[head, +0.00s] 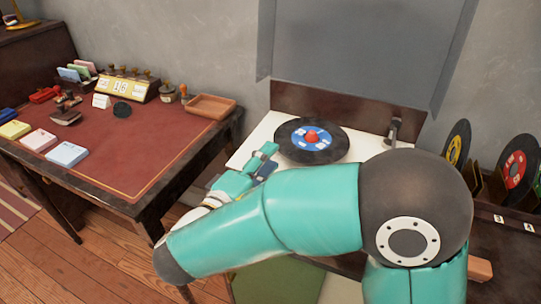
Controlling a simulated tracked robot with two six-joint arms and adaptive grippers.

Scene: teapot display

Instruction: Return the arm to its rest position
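My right arm (310,212), teal with a dark grey joint, reaches in from the lower right and bends back toward the middle. My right gripper (266,160) is small in the head view, just left of a black record with a blue label (336,146). Its fingers are partly hidden behind my own arm, and whether they are open or shut does not show clearly. Nothing held can be made out in it. My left gripper and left arm are not in view.
The record lies on a white-topped stand (258,134) with a raised grey lid (355,50). A red-topped desk (120,150) with stamps and paper pads stands left. Upright records (516,168) stand right. Wooden floor (100,270) shows at lower left.

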